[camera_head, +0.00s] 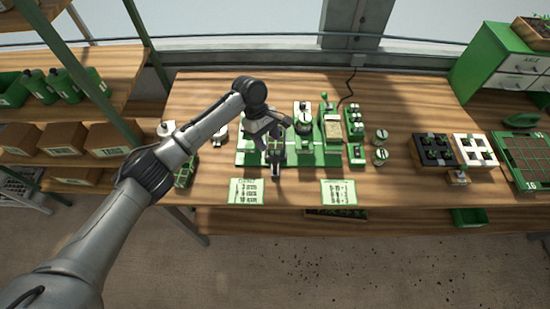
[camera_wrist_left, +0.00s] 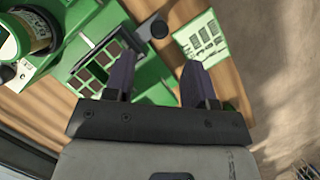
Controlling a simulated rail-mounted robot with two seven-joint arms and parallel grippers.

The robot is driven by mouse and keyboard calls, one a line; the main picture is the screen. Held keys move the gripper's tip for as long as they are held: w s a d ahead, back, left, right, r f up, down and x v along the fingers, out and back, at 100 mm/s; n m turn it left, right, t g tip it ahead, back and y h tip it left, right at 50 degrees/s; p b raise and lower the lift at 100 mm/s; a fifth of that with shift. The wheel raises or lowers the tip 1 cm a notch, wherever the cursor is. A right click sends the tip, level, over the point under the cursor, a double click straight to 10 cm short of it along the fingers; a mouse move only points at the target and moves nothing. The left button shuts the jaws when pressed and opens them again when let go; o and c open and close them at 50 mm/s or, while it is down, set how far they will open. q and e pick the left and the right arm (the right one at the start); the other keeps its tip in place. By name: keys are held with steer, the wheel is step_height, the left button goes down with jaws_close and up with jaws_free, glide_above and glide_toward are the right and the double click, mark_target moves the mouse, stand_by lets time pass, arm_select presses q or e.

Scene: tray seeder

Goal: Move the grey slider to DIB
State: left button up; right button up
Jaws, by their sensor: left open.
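The green seeder machine (camera_head: 305,145) stands on the wooden bench. My left gripper (camera_head: 274,160) is over its front left part, which it partly hides. In the left wrist view my left gripper (camera_wrist_left: 158,72) is open, with nothing between its two dark fingers. A green panel (camera_wrist_left: 132,30) with dark square windows lies beyond and left of the fingers. A small dark grey piece (camera_wrist_left: 86,41) at its edge may be the grey slider, but I cannot be sure. The DIB marking is not readable. My right gripper is not in view.
Two printed cards (camera_head: 249,191) (camera_head: 339,192) lie at the bench's front edge. Small round jars (camera_head: 381,136) stand right of the machine. A black block (camera_head: 433,150), a white block (camera_head: 475,150) and a green gridded tray (camera_head: 525,160) are further right.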

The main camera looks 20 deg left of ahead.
mark_target(275, 159)
arm_select(q)
steer(key=x, duration=0.8)
steer(key=shift+d+f, duration=0.1)
steer(key=shift+f, duration=0.25)
jaws_close()
